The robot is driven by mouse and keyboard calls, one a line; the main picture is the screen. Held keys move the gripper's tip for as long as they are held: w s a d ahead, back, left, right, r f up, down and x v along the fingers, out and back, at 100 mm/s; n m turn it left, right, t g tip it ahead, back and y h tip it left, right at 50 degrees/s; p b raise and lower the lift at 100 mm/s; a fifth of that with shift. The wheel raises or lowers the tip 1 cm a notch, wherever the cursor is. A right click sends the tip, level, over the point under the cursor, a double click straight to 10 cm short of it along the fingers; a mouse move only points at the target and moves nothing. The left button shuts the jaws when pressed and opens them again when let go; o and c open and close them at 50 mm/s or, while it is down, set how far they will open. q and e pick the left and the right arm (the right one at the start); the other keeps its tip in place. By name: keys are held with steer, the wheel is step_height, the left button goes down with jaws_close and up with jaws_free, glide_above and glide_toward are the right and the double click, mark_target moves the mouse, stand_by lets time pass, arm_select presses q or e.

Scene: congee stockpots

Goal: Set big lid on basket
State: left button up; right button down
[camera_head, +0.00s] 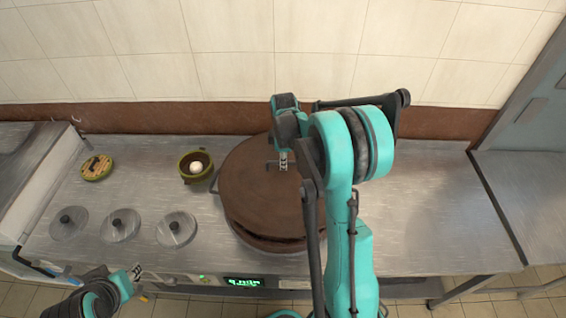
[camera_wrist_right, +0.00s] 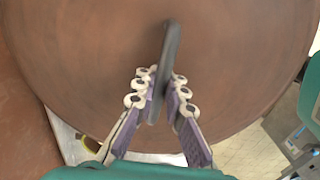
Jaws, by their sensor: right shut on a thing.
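The big lid (camera_head: 245,185) is a wide brown disc over the round basket (camera_head: 268,244) in the head view. A dark gap shows between them at the front; whether they touch elsewhere is hidden. The lid also fills most of the right wrist view (camera_wrist_right: 90,50). My right gripper (camera_head: 283,164) is shut on the lid's dark upright handle (camera_wrist_right: 170,60), seen between its fingers in the wrist view. My arm covers the lid's right part. My left gripper (camera_head: 136,272) is at the counter's front edge, lower left, away from the lid; its jaw state is unclear.
Three small metal lids (camera_head: 120,226) lie in a row on the counter's left. A small green pot (camera_head: 194,166) with a white round thing inside stands just left of the big lid. A yellow-green round item (camera_head: 97,167) lies farther left. The counter (camera_head: 440,215) is clear on the right.

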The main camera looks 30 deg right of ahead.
mark_target(283, 173)
steer(key=shift+f+b, duration=1.7)
steer(key=shift+f, duration=1)
steer(key=shift+f+b, duration=0.55)
steer(key=shift+b, duration=0.05)
steer(key=c, duration=1.9)
jaws_free()
steer(key=shift+o, duration=0.2)
steer(key=shift+s, duration=0.1)
steer(key=shift+r, duration=0.1)
steer(key=shift+r+p, duration=3.75)
steer(key=shift+r, duration=1.75)
